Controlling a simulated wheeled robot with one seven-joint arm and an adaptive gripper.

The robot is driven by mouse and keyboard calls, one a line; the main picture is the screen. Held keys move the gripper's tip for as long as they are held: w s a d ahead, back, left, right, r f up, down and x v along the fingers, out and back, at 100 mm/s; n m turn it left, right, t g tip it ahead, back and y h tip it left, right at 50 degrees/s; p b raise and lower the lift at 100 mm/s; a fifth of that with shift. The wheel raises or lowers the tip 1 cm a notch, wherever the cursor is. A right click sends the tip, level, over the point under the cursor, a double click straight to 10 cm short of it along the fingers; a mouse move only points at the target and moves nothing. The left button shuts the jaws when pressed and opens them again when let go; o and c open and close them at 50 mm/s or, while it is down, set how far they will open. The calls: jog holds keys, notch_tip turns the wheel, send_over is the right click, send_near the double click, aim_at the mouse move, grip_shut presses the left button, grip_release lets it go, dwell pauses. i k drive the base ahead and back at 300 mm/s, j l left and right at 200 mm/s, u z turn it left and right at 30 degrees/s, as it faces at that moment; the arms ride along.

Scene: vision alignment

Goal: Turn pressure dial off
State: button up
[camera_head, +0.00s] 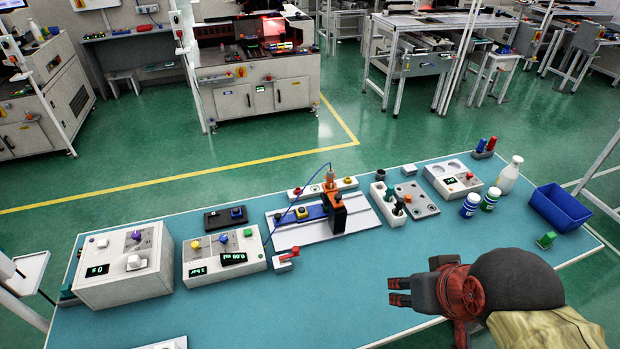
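A white control box (206,269) stands on the table, left of centre. Its small display (198,271) reads what looks like "3 bar", and a second one (233,257) reads "0.00 ml". A yellow knob (195,244) sits above the bar display, with a blue knob (223,239) and a green knob (247,233) to its right. No readable label shows which knob is the pressure dial. My gripper (390,291) is at the lower right, well away from the box. Its two dark fingers point left with a gap between them, and nothing is held.
A larger white box (110,284) showing 0 stands at left. A dispensing fixture (336,214) with a blue tube (281,222) and a small red-handled part (286,261) stand right of the control box. Bottles (470,205) and a blue bin (559,208) are at right. The table's front middle is clear.

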aim_at(223, 238)
jog(key=u, duration=1.25)
